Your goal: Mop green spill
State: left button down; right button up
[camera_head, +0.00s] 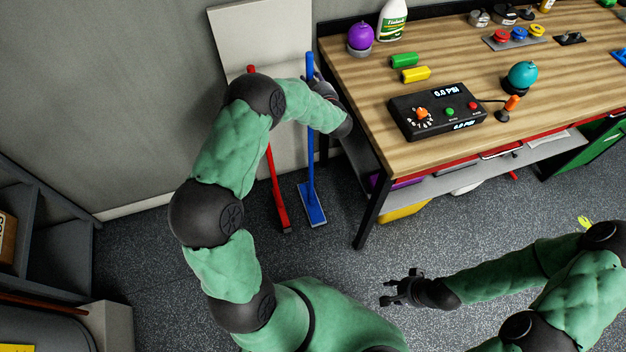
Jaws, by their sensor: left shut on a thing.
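A blue mop (310,155) stands upright with its flat blue head (312,208) on the floor, left of the workbench. My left gripper (312,84) is shut on the upper part of its blue handle; the fingers are partly hidden by the wrist. My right gripper (384,290) is open and empty above the floor, at the lower middle. No green spill shows in this view.
A red-handled tool (275,185) leans beside the blue mop, against a pale panel (235,45). The wooden workbench (360,92) holds a pressure device (437,112), balloons, a spray bottle and small blocks. Grey shelves (60,235) stand at left. Speckled floor (165,270) is clear between.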

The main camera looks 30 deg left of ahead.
aim_at(312, 72)
pick_arm(q)
jog(key=shift+r+p, duration=1.1)
jog(key=shift+r, duration=0.5)
jog(key=f+p+v, duration=0.2)
jog(key=p+v, duration=0.2)
jog(key=v, duration=0.9)
jog(key=shift+s+d, duration=0.4)
dwell(0.4)
jog(key=shift+f, duration=0.1)
